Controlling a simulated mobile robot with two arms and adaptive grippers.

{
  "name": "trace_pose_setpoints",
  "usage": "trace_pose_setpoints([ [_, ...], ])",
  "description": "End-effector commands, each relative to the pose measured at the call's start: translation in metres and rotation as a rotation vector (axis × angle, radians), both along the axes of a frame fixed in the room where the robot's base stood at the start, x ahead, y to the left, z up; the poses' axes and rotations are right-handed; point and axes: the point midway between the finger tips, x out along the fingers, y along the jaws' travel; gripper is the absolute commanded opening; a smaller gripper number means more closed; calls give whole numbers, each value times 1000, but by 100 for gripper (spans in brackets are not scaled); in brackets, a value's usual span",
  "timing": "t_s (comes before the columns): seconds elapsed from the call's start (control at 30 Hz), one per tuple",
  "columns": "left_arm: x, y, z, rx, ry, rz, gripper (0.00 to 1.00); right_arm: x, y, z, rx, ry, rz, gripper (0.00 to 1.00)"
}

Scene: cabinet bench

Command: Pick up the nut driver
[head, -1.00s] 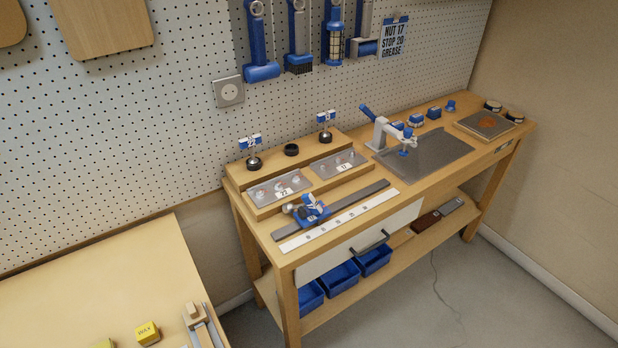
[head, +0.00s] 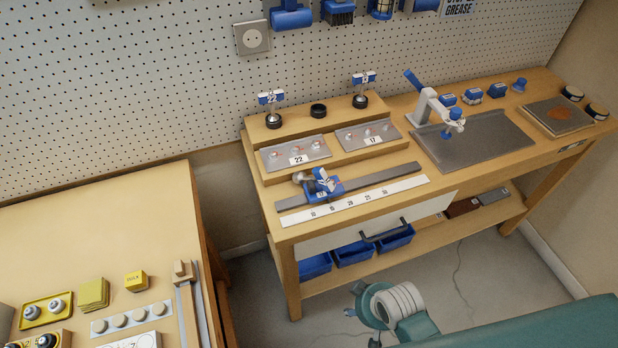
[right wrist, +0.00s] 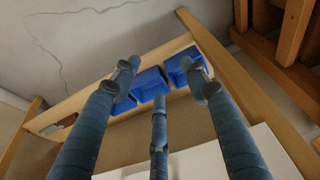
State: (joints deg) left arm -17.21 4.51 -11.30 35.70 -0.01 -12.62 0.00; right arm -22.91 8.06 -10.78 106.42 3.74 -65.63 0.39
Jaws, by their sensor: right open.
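Two upright tools with silver shafts, black round bases and blue-and-white number tags stand on the bench's raised back step. The left one (head: 273,118) is tagged 22; the right one (head: 361,99) has a tag that seems to read 12. They look like nut drivers, but I cannot tell for sure. An empty black ring (head: 318,110) sits between them. My right gripper (head: 358,313) is low in front of the bench, apart from the tools. In the right wrist view its fingers (right wrist: 157,82) are spread with nothing between them. My left gripper is not in view.
Clear trays labelled 22 (head: 296,152) and 17 (head: 367,134) lie before the tools. A blue stop (head: 321,188) sits on a grey rail behind a white scale strip (head: 355,202). A clamp stand (head: 428,106), drawer handle (head: 384,232) and blue bins (head: 354,254) are nearby.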

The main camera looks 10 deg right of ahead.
Motion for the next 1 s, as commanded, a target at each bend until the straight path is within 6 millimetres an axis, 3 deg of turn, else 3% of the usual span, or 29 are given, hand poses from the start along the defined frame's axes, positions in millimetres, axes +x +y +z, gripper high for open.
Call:
trace_pose_setpoints([
  [0.03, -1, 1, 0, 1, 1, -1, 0, 20, 7, 21, 17, -29, 21, 45],
  [0.2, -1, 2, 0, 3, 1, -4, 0, 64, 39, 92, 80, -100, 107, 45],
  [0.33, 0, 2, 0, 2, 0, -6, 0, 82, 64, 151, 118, -150, 201, 45],
  [0.47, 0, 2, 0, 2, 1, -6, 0, 85, 86, 206, 138, -191, 311, 45],
  [0.8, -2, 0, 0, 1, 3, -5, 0, 127, 112, 246, 142, -214, 491, 45],
  [1.0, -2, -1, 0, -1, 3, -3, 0, 159, 110, 283, 100, -206, 603, 45],
])
